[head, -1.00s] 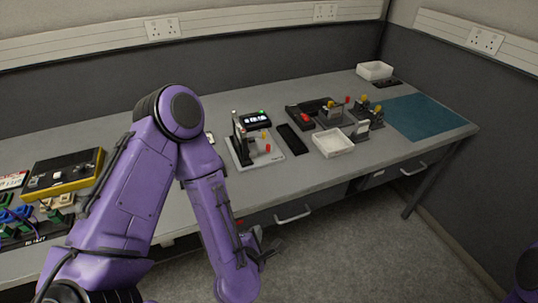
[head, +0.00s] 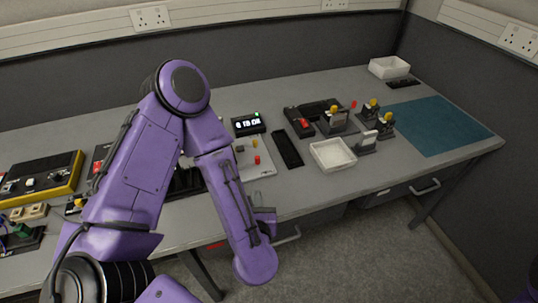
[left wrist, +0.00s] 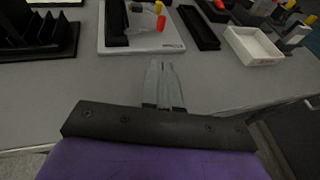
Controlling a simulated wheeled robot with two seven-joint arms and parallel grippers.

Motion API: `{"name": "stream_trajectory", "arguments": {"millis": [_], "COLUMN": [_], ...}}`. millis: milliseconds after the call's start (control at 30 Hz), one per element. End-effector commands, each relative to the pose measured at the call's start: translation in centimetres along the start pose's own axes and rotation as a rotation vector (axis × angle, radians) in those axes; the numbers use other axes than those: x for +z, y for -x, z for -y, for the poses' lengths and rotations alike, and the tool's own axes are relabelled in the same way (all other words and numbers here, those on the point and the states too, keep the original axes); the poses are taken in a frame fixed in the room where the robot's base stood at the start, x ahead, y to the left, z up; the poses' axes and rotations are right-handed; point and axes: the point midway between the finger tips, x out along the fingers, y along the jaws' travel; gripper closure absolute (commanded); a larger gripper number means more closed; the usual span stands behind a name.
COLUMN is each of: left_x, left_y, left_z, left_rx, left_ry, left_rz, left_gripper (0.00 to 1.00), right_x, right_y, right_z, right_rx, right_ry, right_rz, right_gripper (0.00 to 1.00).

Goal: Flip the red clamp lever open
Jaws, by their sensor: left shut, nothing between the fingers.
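A pale fixture plate (head: 262,171) carries a small red piece (head: 257,160) and a yellow piece; my left forearm hides its left part in the head view. The plate (left wrist: 150,43) and the red piece (left wrist: 161,22) also show at the top of the left wrist view. I cannot tell whether this red piece is the clamp lever or how it is set. My left gripper (head: 270,222) is shut and empty, over the bench's front edge, apart from the plate. Its grey fingers (left wrist: 164,82) point toward the plate in the left wrist view. My right gripper is out of view.
A black slim tray (head: 287,150) and a white tray (head: 332,154) stand right of the plate. Behind are a lit display box (head: 248,124), a black device with a red part (head: 301,122) and yellow-topped fixtures (head: 338,118). A teal mat (head: 440,125) lies clear at right.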

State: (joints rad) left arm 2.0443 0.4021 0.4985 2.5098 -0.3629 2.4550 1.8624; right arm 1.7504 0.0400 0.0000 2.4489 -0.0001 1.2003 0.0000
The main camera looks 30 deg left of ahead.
Motion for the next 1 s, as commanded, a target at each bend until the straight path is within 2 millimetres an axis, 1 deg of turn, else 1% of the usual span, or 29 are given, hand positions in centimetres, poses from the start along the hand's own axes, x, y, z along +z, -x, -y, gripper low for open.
{"name": "stream_trajectory", "arguments": {"millis": [333, 433, 467, 633, 800, 867, 900, 967, 1000], "left_x": [-0.1, -0.3, -0.5, -1.1, -1.1, -0.9, 0.2, 0.2, 0.6], "left_y": [0.0, -0.7, -1.1, -4.2, -7.3, -8.2, -8.8, -10.0, -10.7], "left_z": [0.3, 0.3, 0.3, 0.1, 0.1, 0.1, 0.1, 0.1, 0.1], "left_rx": [-0.008, -0.005, -0.004, 0.0, 0.0, -0.002, -0.001, 0.0, -0.001], "left_ry": [-0.005, -0.003, -0.003, 0.003, 0.005, 0.005, -0.002, -0.004, -0.003], "left_rz": [-0.001, 0.001, 0.001, 0.002, 0.003, 0.002, -0.001, -0.002, -0.001], "left_gripper": [1.0, 1.0, 1.0, 1.0, 1.0, 1.0, 1.0, 1.0, 1.0], "right_x": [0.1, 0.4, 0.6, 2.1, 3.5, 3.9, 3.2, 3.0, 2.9], "right_y": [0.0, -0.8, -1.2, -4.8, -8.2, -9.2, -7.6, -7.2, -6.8], "right_z": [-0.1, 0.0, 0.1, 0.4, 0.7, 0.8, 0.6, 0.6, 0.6], "right_rx": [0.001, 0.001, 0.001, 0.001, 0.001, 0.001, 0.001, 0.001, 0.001], "right_ry": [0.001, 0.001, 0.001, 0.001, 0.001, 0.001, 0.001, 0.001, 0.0], "right_rz": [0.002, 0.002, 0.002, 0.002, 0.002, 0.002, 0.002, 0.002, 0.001], "right_gripper": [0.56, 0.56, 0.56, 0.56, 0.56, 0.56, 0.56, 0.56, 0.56]}}
